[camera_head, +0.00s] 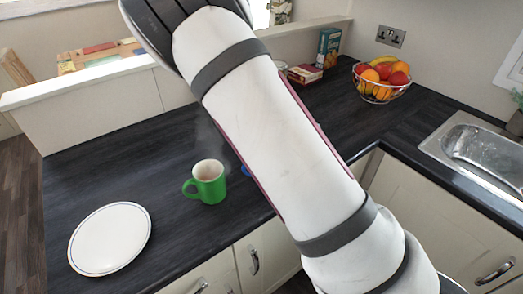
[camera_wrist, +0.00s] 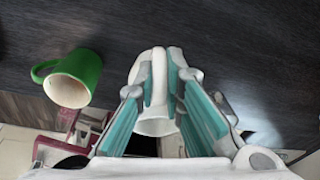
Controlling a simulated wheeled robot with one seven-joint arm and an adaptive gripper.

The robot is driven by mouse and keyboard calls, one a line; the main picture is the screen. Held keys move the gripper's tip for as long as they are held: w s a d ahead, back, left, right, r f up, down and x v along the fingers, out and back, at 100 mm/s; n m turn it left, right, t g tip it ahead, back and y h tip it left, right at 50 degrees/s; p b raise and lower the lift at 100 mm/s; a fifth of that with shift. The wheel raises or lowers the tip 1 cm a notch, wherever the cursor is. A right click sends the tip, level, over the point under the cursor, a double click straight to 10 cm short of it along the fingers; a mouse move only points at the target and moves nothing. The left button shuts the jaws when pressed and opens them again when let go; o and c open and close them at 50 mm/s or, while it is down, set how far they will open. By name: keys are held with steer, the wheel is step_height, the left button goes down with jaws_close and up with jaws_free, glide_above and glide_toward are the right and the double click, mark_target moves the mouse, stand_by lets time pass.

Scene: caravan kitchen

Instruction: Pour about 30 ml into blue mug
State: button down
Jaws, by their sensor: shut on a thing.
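My gripper (camera_wrist: 163,85) shows in the wrist view, its teal-padded fingers shut on a white vessel (camera_wrist: 154,126) with a flared rim. What is inside the vessel cannot be seen. A green mug (camera_head: 208,184) stands upright on the dark worktop in the head view, its handle to the left. It also shows to the left of the gripper in the wrist view (camera_wrist: 88,68). A small sliver of blue (camera_head: 245,170) shows just right of the green mug, perhaps the blue mug; my arm hides the rest. My arm also hides the gripper in the head view.
A white plate (camera_head: 110,238) lies on the worktop (camera_head: 120,170) at the front left. A low wall (camera_head: 100,106) runs along the worktop's back.

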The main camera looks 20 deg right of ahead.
steer(key=shift+w+f+g+h+b, duration=0.3)
steer(key=shift+w+f+g+b, duration=0.25)
steer(key=shift+b, duration=0.6)
steer(key=shift+g+h, duration=0.6)
steer(key=shift+g, duration=0.35)
steer(key=f+b, duration=0.4)
steer(key=f, duration=0.3)
steer(key=shift+w+b, duration=0.2)
steer(key=shift+b, duration=0.1)
